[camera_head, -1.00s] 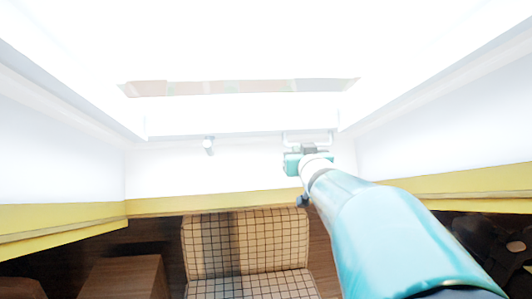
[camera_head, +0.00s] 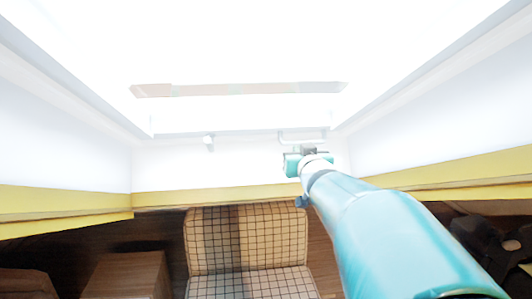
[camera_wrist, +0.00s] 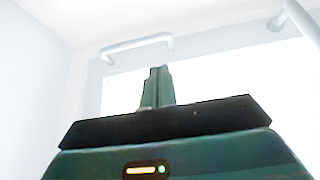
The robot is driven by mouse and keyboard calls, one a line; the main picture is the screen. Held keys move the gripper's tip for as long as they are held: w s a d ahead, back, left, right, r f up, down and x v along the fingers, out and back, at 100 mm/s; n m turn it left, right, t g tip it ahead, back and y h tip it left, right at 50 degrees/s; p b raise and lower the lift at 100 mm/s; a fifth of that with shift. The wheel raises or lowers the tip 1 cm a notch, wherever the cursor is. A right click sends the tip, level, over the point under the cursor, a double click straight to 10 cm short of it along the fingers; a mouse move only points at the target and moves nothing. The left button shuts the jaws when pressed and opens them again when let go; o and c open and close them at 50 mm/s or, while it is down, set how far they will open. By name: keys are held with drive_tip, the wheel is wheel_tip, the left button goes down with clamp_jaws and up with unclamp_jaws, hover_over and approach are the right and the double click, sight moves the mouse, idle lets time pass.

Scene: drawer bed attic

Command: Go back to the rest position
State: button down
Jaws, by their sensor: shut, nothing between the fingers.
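My gripper (camera_wrist: 158,88) shows in the wrist view with its two fingers together and nothing between them. In the head view my arm reaches up from the lower right, and the gripper end (camera_head: 308,160) is in front of the white back wall, close below a pale bar handle (camera_head: 302,140). In the wrist view a white bar handle (camera_wrist: 138,43) lies beyond the fingertips, apart from them.
A checked chair (camera_head: 246,240) stands below, by the wall. Wooden boxes (camera_head: 128,275) are at the lower left. A dark object (camera_head: 490,240) is at the lower right. White sloping walls with a yellow band (camera_head: 62,207) enclose the space.

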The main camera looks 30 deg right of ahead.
drive_tip(key=s+a+f+n+g+y, duration=0.1)
drive_tip(key=s+a+f+g+y, duration=0.1)
drive_tip(key=s+a+f, duration=0.4)
drive_tip(key=s+a+f+n+g+y, duration=0.2)
drive_tip(key=s+a+f, duration=0.4)
drive_tip(key=a, duration=0.9)
drive_tip(key=s+a+f+n+g+y, duration=0.2)
drive_tip(key=s+a+f+g, duration=0.4)
drive_tip(key=s+a, duration=0.3)
drive_tip(key=shift+a+y, duration=0.9)
drive_tip(key=shift+a, duration=0.15)
